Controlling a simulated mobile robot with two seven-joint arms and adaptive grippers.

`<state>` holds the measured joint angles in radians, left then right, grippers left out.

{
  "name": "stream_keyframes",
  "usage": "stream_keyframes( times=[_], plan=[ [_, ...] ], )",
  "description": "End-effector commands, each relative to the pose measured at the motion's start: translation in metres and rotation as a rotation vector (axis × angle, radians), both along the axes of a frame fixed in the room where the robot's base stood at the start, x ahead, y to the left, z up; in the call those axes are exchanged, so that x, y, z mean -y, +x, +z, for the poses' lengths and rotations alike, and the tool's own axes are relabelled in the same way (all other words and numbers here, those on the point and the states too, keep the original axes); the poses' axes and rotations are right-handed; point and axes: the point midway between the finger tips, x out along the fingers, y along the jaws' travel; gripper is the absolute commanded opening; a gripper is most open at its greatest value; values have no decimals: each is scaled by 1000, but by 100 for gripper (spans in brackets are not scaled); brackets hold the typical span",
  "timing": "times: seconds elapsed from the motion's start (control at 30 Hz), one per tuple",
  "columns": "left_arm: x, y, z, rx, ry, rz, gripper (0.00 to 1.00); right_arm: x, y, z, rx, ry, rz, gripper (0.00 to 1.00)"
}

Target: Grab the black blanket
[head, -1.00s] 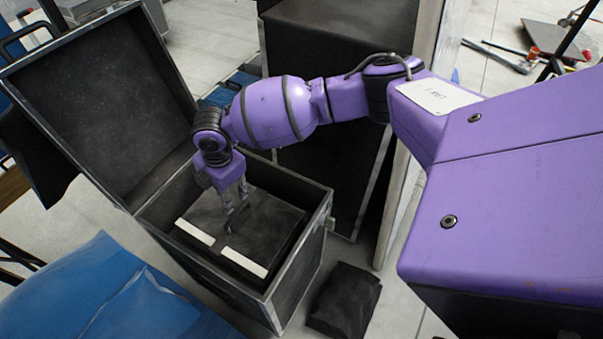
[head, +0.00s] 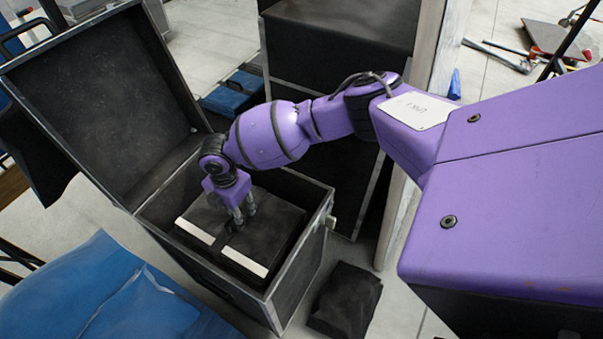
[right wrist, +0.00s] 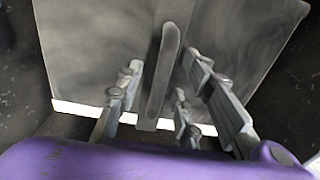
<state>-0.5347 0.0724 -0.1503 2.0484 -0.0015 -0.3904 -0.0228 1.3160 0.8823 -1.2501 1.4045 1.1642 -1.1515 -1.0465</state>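A dark folded-looking block with a white band (head: 248,264), apparently the black blanket, lies inside an open black case (head: 290,315). A dark strap or handle runs over its middle; the block also shows in the right wrist view (right wrist: 90,50). My right gripper (head: 243,220) points down into the case, just over the block. In the right wrist view my right gripper (right wrist: 164,75) is open, with its fingers on either side of the raised strap (right wrist: 165,70). I cannot tell whether they touch it. My left gripper is not in view.
The case's lid (head: 110,100) stands open at the left. Another dark folded item (head: 345,300) lies on the floor right of the case. A blue cover (head: 90,300) is at the lower left. A tall dark case (head: 340,35) stands behind.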

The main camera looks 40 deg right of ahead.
Motion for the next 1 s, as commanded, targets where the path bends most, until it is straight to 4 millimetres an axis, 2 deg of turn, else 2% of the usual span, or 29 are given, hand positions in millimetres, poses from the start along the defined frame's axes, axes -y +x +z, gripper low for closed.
stream_keyframes(
  times=[0.07,0.33,1.0],
  plan=[
    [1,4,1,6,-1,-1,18,-1,1,1,2,1,0,34],
    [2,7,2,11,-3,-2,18,-1,1,1,2,1,0,0],
    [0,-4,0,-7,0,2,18,-1,3,7,6,2,-1,0]
  ],
)
